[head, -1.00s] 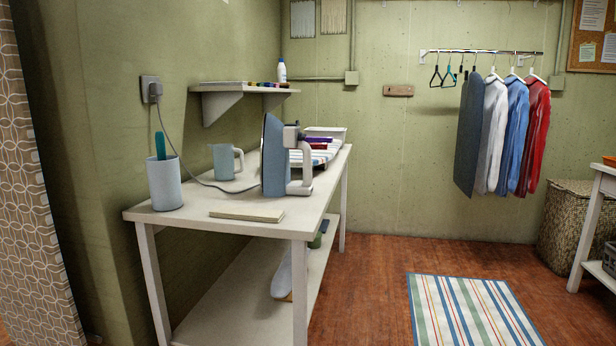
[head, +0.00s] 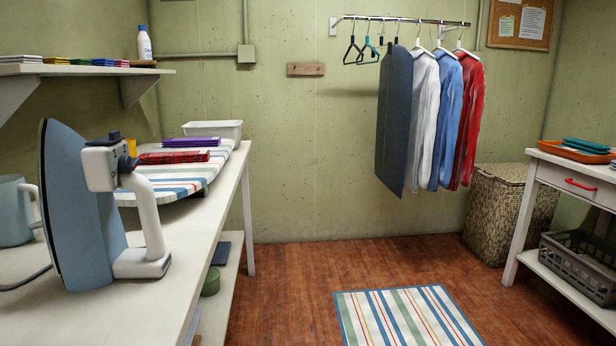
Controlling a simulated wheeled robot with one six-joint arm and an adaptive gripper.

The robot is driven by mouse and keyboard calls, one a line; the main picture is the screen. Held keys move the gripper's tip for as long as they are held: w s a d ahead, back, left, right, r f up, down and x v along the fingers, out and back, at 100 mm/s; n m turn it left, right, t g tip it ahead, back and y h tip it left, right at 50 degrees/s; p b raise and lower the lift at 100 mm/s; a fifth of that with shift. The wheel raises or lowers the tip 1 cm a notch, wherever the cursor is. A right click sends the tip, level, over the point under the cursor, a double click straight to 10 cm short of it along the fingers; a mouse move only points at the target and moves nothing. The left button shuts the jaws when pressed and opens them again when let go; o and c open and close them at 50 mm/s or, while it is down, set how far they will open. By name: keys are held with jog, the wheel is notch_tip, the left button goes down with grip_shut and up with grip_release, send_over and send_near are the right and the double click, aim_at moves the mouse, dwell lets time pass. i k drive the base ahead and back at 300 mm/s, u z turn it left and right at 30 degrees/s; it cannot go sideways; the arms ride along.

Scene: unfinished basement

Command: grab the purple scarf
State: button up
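A folded purple cloth (head: 192,143), which looks like the scarf, lies at the far end of the striped ironing pad (head: 190,178) on the white table at left. A folded dark red patterned cloth (head: 172,157) lies just in front of it. A white bin (head: 225,130) stands right behind the purple cloth. My gripper is not in the head view, so its state does not show.
An upright blue iron (head: 80,205) stands on the near part of the white table (head: 185,260). A shelf (head: 85,70) hangs above. Clothes hang at the back. A striped rug (head: 405,315) lies on open floor. A white side table (head: 575,175) stands right.

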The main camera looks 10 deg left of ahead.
aim_at(192, 141)
jog(key=i, duration=1.9)
jog(key=u, duration=0.45)
